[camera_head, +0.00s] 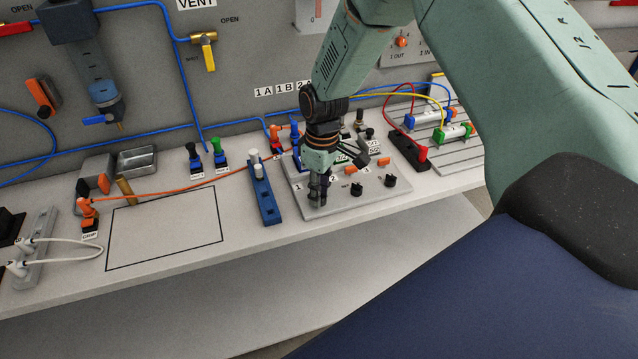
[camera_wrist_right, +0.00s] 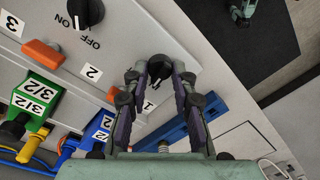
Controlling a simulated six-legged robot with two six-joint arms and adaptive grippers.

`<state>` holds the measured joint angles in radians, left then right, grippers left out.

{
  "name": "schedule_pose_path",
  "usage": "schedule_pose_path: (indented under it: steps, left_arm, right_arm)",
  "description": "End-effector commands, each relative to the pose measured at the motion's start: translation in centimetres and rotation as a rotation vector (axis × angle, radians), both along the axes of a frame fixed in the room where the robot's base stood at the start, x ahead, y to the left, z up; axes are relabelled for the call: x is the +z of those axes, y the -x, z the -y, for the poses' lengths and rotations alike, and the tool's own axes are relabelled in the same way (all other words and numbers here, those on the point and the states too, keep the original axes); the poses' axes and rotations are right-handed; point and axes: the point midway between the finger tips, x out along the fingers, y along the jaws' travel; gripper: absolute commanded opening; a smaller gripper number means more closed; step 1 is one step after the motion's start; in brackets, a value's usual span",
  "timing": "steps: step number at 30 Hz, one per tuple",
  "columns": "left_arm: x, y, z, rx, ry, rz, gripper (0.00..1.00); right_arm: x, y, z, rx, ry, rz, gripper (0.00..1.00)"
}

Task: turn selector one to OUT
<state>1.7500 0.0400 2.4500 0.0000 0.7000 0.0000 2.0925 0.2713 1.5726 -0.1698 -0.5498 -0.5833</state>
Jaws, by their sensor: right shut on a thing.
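My right gripper (camera_head: 318,196) points down at the left front of the grey sloped control panel (camera_head: 336,207). In the right wrist view its fingertips (camera_wrist_right: 162,72) are closed around a small black knob (camera_wrist_right: 159,66) near the label 1 (camera_wrist_right: 149,107), which I take as selector one. In the head view the gripper hides this knob. Its pointer direction and any OUT marking beside it cannot be read. My left gripper is not in view.
Two more black knobs (camera_head: 356,189) (camera_head: 390,181) and orange parts (camera_head: 382,161) sit right of the gripper on the panel. A blue rail (camera_head: 265,200) with white pegs stands close to its left. Cables and valves lie behind. The outlined rectangle (camera_head: 165,232) is clear.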

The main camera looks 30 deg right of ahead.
Motion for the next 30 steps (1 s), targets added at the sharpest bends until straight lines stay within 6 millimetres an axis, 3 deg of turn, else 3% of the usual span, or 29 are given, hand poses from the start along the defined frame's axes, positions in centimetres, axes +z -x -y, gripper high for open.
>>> schedule_pose_path:
  steps: [15, 30]
  left_arm:
    - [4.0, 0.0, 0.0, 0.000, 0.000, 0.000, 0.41]
    - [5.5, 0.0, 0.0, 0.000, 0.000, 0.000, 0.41]
  right_arm:
    - [0.0, 0.5, 0.1, -0.455, 0.001, -0.010, 0.00]
    - [-0.2, 0.6, 0.0, -0.666, 0.002, -0.012, 0.00]
